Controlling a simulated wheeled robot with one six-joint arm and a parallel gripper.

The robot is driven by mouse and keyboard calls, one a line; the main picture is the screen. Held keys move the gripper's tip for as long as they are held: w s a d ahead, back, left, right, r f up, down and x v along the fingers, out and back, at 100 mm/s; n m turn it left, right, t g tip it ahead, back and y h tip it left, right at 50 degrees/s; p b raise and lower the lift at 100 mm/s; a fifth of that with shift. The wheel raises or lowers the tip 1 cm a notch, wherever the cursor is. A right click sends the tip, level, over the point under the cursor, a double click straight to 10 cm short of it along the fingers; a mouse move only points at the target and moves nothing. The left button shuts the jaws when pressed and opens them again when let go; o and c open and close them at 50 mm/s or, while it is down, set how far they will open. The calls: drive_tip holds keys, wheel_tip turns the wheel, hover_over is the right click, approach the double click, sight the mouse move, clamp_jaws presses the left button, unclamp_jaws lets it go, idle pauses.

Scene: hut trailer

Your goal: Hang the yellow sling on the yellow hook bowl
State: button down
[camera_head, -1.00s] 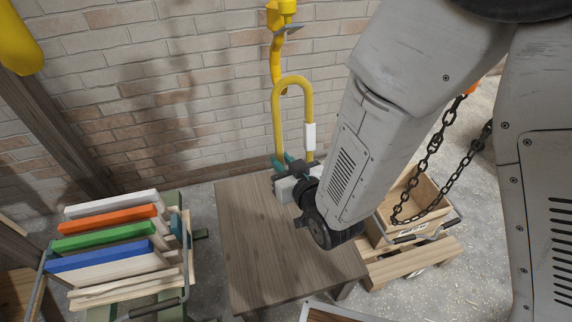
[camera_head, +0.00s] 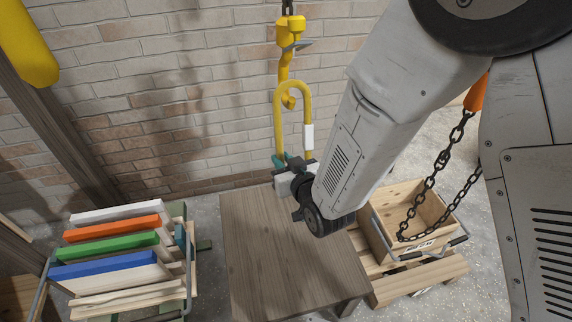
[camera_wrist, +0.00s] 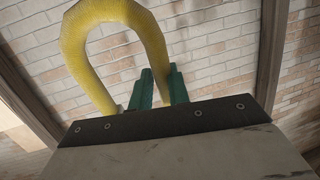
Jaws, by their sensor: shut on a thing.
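The yellow sling (camera_head: 279,122) is an upright loop with a white tag, and my gripper (camera_head: 288,161) is shut on its lower part with teal fingers. The yellow hook (camera_head: 283,66) hangs from a chain at the top of the head view. Its curved lower end (camera_head: 289,102) shows inside the loop, just under the sling's top bend. I cannot tell whether the sling touches the hook or rests in its bowl. In the wrist view the sling (camera_wrist: 72,45) arches above the teal fingers (camera_wrist: 160,88), and the hook is not seen there.
A wooden table (camera_head: 285,255) with a clear top stands below. A crate (camera_head: 376,232) on a pallet, with a chain (camera_head: 431,173), stands right. A rack with coloured boards (camera_head: 110,242) stands left. A brick wall (camera_head: 190,120) is behind.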

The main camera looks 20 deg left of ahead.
drive_tip(key=shift+w+d+x, duration=0.1)
drive_tip(key=shift+x, duration=0.65)
drive_tip(key=shift+w+d+x, duration=0.15)
drive_tip(key=shift+x, duration=0.65)
drive_tip(key=shift+w+a+f, duration=0.15)
drive_tip(key=shift+w+f, duration=0.05)
drive_tip(key=shift+f, duration=0.35)
drive_tip(key=shift+w+a+f, duration=0.1)
drive_tip(key=shift+w+f, duration=0.1)
drive_tip(key=shift+f, duration=0.3)
drive_tip(key=shift+w+f, duration=0.1)
drive_tip(key=shift+f, duration=0.8)
drive_tip(key=c, duration=1.3)
unclamp_jaws()
drive_tip(key=shift+o, duration=0.2)
